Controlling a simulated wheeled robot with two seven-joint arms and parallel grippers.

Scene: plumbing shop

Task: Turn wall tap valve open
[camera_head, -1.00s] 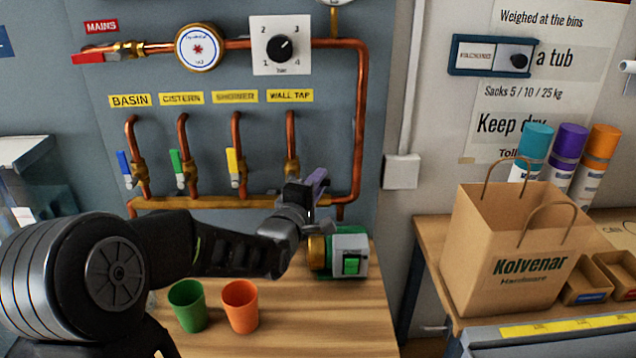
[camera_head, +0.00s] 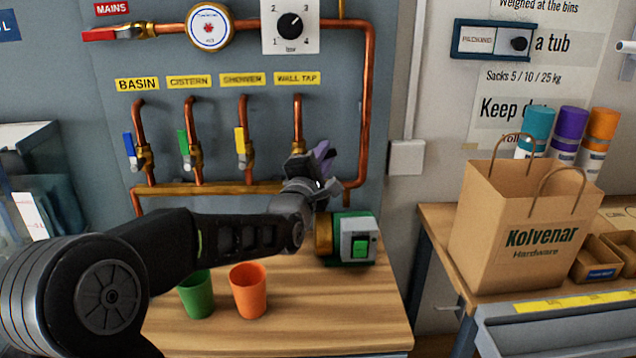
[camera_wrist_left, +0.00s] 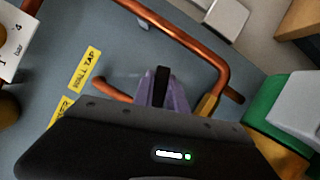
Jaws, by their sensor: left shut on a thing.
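The wall tap valve is on the copper pipe (camera_head: 297,120) under the yellow WALL TAP label (camera_head: 298,78). My left gripper (camera_head: 322,155) is at this valve and hides most of it in the head view. In the left wrist view, its purple fingers (camera_wrist_left: 163,92) are shut on a dark upright piece, the valve's handle (camera_wrist_left: 162,80). The copper pipe end (camera_wrist_left: 115,90) lies just left of the fingers there. How far the valve is turned cannot be told. My right gripper is not in view.
To the left are valves with blue (camera_head: 130,150), green (camera_head: 183,143) and yellow (camera_head: 241,141) handles. Below stand a green-and-white machine (camera_head: 357,243), a green cup (camera_head: 197,297) and an orange cup (camera_head: 249,292). A vertical copper pipe (camera_head: 367,110) runs close right of the gripper.

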